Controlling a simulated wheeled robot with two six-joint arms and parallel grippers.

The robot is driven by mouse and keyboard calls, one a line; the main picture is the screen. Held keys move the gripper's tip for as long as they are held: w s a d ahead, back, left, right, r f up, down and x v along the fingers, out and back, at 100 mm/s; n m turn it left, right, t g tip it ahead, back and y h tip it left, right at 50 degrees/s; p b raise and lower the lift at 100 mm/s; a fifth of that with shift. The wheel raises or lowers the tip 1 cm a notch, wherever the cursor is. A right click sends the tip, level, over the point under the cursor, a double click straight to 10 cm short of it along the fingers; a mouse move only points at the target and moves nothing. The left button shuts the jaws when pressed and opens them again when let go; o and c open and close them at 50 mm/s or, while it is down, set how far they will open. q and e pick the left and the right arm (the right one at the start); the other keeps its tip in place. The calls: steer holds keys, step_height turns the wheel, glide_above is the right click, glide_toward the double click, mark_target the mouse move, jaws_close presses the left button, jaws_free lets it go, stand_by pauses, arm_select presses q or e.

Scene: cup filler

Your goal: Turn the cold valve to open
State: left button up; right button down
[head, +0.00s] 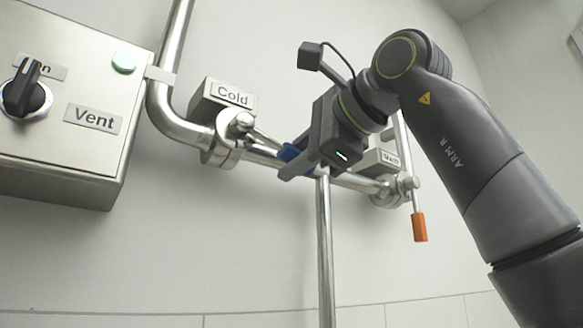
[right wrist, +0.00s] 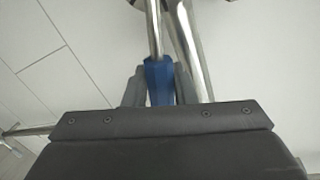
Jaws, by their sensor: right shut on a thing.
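The cold valve (head: 228,136) sits on the steel pipe below the "Cold" label (head: 232,95) in the head view. Its lever runs right from the valve, along the pipe, to a blue handle grip (head: 290,153). My right gripper (head: 288,164) is shut on the blue handle. In the right wrist view the blue handle (right wrist: 159,80) lies between the grey fingers, with its steel rod and the pipe running upward beyond. Part of the handle is hidden by the gripper. My left gripper is not in view.
A second valve (head: 392,190) with an orange handle (head: 420,227) hanging down is at the right, under my right arm. A control box (head: 70,95) with a black knob (head: 25,92) and a green button is at the left. A vertical pipe (head: 325,250) runs down below my gripper.

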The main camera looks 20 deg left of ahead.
steer(key=shift+w+d+r+n+t+h, duration=0.1)
steer(key=shift+r+n+t+h, duration=0.1)
steer(key=shift+r+n, duration=0.5)
steer(key=shift+d+r+n+t+h, duration=0.1)
steer(key=shift+r+n+t, duration=0.1)
steer(key=shift+r+n, duration=0.5)
steer(key=c, duration=1.2)
jaws_free()
steer(key=shift+c, duration=0.2)
steer(key=shift+a, duration=0.1)
steer(key=shift+s+d+b, duration=0.25)
steer(key=shift+d+b, duration=0.05)
steer(key=shift+d, duration=0.1)
steer(key=b+v, duration=0.3)
steer(key=v, duration=1.3)
steer(key=shift+s+d+r, duration=0.2)
